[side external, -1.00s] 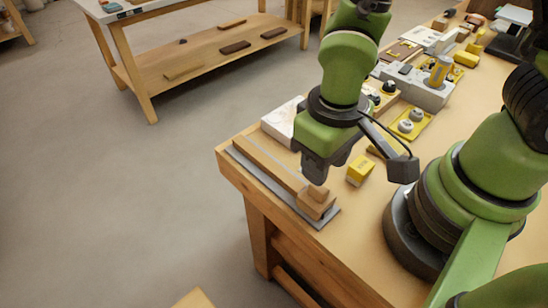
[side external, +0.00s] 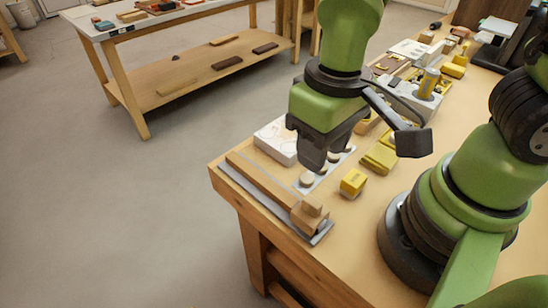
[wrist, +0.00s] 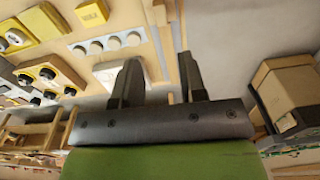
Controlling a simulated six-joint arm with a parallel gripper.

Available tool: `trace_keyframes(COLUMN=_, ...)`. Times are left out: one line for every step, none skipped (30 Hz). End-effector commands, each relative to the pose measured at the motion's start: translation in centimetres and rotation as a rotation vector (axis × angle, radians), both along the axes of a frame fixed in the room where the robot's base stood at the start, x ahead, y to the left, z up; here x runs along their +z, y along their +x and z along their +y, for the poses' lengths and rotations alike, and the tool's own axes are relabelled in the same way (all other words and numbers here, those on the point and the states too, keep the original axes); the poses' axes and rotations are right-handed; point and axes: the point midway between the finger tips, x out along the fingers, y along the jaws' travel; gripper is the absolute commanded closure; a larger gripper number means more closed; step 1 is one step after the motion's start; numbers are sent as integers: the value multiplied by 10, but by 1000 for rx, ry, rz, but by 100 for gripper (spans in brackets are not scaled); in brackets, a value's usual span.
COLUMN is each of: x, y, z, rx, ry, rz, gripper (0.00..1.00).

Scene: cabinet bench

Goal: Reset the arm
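My gripper (side external: 318,165) hangs above the near-left part of the wooden bench (side external: 455,112), pointing down. In the wrist view its two dark fingers (wrist: 161,64) stand apart with nothing between them, so it is open and empty. In the side view it is left of a small yellow box (side external: 353,182) and covers part of a row of pale round discs (side external: 306,179). The discs (wrist: 113,43) and yellow box (wrist: 92,12) also show in the wrist view.
A wooden rail with a block (side external: 309,212) lies along the bench edge. A white box (side external: 274,144) is behind my gripper. A yellow case (side external: 380,158), a grey fixture (side external: 415,98) and several small parts fill the far bench. Open floor lies left.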

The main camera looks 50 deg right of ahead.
Motion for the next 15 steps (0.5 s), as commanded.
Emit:
trace_keyframes(x=11, y=3, z=-4, rx=-26, ry=22, rz=-31, gripper=62)
trace_keyframes(x=19, y=5, z=-7, rx=-42, ry=37, rz=-51, gripper=62)
trace_keyframes(x=31, y=7, z=-13, rx=-67, ry=59, rz=-82, gripper=62)
trace_keyframes(x=40, y=8, z=-17, rx=-86, ry=75, rz=-107, gripper=62)
trace_keyframes(x=50, y=8, z=-22, rx=-108, ry=92, rz=-136, gripper=62)
trace_keyframes(x=63, y=8, z=-29, rx=-136, ry=115, rz=-173, gripper=62)
trace_keyframes(x=72, y=6, z=-34, rx=-157, ry=132, rz=-202, gripper=62)
trace_keyframes(x=81, y=5, z=-39, rx=-175, ry=148, rz=-232, gripper=62)
trace_keyframes(x=93, y=2, z=-46, rx=-199, ry=168, rz=-273, gripper=62)
trace_keyframes(x=101, y=-1, z=-50, rx=-217, ry=181, rz=-303, gripper=62)
trace_keyframes(x=109, y=-4, z=-54, rx=-233, ry=194, rz=-332, gripper=62)
trace_keyframes(x=118, y=-9, z=-59, rx=-252, ry=209, rz=-371, gripper=62)
trace_keyframes(x=124, y=-13, z=-63, rx=-265, ry=218, rz=-399, gripper=62)
trace_keyframes(x=129, y=-16, z=-66, rx=-276, ry=227, rz=-425, gripper=62)
trace_keyframes(x=135, y=-21, z=-69, rx=-288, ry=236, rz=-457, gripper=62)
